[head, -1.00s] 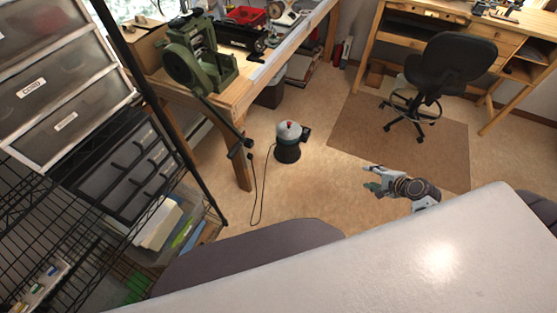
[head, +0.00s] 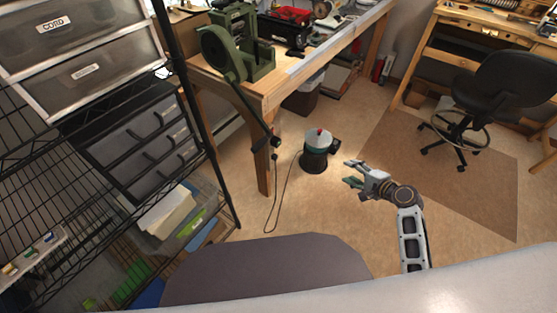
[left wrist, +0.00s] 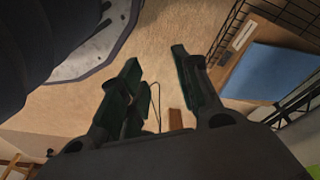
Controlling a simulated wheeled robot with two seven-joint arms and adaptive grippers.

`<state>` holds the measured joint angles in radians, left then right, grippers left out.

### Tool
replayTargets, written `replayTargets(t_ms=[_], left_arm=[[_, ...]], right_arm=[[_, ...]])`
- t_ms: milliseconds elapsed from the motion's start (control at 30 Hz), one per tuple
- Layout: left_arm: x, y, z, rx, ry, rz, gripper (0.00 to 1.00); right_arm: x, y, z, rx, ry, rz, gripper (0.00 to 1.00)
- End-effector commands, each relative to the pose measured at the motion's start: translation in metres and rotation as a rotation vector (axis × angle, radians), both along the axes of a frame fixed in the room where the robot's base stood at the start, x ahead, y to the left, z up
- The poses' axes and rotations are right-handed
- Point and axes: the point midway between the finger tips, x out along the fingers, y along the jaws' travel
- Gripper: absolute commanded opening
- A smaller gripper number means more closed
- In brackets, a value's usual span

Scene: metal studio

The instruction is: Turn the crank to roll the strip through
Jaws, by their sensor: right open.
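The green rolling mill (head: 237,45) stands on the wooden bench's near corner, with a round side wheel. Its long dark crank (head: 252,112) hangs down past the bench edge and ends in a black grip (head: 275,147). I cannot make out a strip. My right gripper (head: 348,173) is open and empty over the floor, to the right of the crank grip and apart from it. My left gripper (left wrist: 157,62) shows only in the left wrist view, its fingers apart with nothing between them. The crank cannot be made out in that view.
A wire shelf rack (head: 190,110) with drawers stands left of the bench (head: 273,97). A small grey pot-like machine (head: 317,150) with a cord sits on the floor near my right gripper. An office chair (head: 500,85) stands at the right. Floor between is clear.

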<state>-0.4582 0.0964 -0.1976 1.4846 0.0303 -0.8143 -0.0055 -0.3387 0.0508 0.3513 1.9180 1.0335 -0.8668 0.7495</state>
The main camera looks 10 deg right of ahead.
Motion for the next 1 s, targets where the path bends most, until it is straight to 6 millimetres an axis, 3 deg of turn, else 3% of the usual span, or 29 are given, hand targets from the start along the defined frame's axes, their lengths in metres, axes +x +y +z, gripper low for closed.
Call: replayTargets(t_ms=[400, 1000], left_arm=[[0.028, -0.012, 0.018, -0.02, -0.026, -0.003, 0.33], [0.049, -0.024, 0.058, -0.047, -0.06, -0.012, 0.33]], right_arm=[[0.043, 0.063, -0.008, 0.033, -0.125, 0.112, 0.5], [0.086, 0.152, -0.005, 0.07, -0.301, 0.267, 0.5]])
